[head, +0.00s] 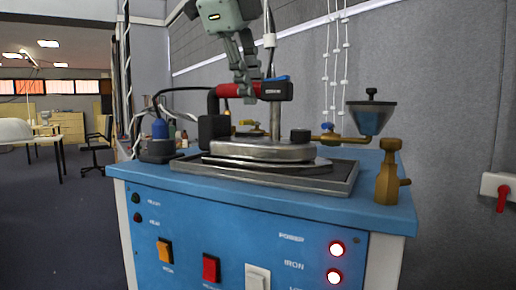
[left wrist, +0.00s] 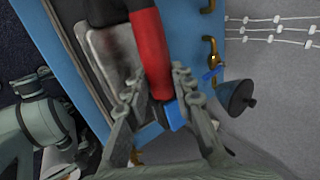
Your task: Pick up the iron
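The iron (head: 262,150) stands on a dark metal tray plate on top of a blue cabinet. It has a silver base, a black rear block and a raised handle, red (head: 230,91) and black, with a blue piece on top. My left gripper (head: 247,92) comes down from above at the handle. In the left wrist view, the red handle (left wrist: 152,50) lies between the two spread fingers of the left gripper (left wrist: 158,82). A gap seems to show beside the left finger. The far finger is partly hidden in the head view.
The blue cabinet (head: 230,232) carries switches and lit red lamps on its front. A brass fitting (head: 388,180) and a dark funnel cup (head: 370,117) stand at the right. A blue-topped bottle (head: 160,130) and cables are at the left. A grey wall is behind.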

